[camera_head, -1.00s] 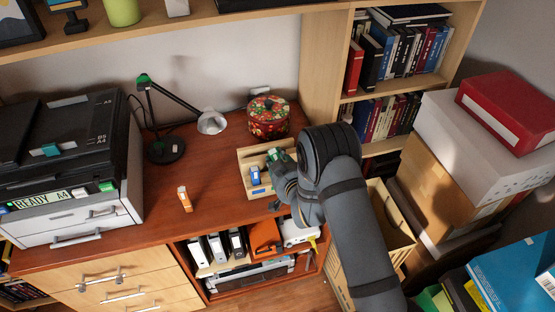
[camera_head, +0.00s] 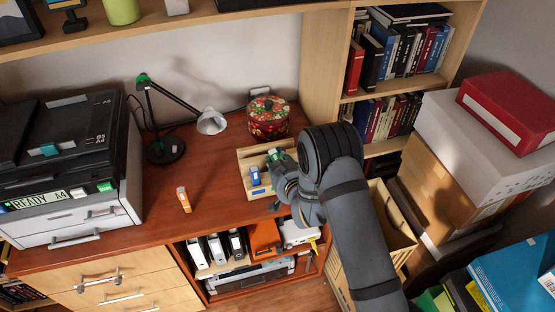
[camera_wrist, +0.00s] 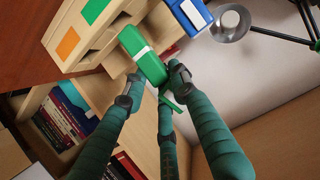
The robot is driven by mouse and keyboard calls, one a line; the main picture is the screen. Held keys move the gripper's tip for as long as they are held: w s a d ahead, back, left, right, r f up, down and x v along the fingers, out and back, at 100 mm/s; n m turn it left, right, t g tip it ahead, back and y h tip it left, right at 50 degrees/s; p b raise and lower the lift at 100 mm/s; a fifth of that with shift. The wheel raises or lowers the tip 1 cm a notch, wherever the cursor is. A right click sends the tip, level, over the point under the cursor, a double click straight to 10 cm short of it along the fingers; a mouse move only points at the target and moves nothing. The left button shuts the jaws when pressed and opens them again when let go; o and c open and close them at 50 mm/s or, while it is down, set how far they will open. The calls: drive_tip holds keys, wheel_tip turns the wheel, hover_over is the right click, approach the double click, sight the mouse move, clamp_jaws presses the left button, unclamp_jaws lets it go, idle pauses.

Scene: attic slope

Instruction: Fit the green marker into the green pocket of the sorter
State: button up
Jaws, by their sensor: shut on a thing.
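The light wooden sorter (camera_head: 246,160) stands on the desk's right part. A blue marker (camera_head: 254,176) stands in it. In the wrist view the sorter (camera_wrist: 105,38) shows a green label (camera_wrist: 93,10) and an orange label (camera_wrist: 68,43), with the blue marker (camera_wrist: 188,14) beside them. My gripper (camera_wrist: 156,78) is shut on the green marker (camera_wrist: 140,50), which has a white band. The green marker (camera_head: 274,155) is at the sorter's right part; I cannot tell whether its end is inside a pocket.
A red patterned tin (camera_head: 268,118) stands behind the sorter, and a desk lamp (camera_head: 211,122) to its left. A printer (camera_head: 70,160) fills the desk's left side. A bookshelf (camera_head: 318,60) rises at the right. The desk between printer and sorter is mostly clear.

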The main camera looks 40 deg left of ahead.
drive_tip(key=shift+f+b, duration=2.75)
drive_tip(key=shift+b, duration=0.35)
drive_tip(key=o, duration=1)
drive_tip(key=shift+c, duration=0.2)
drive_tip(key=shift+s, duration=0.1)
drive_tip(key=v, duration=0.7)
drive_tip(key=shift+s+d+r, duration=0.1)
drive_tip(key=shift+d, duration=0.1)
drive_tip(key=shift+d, duration=0.1)
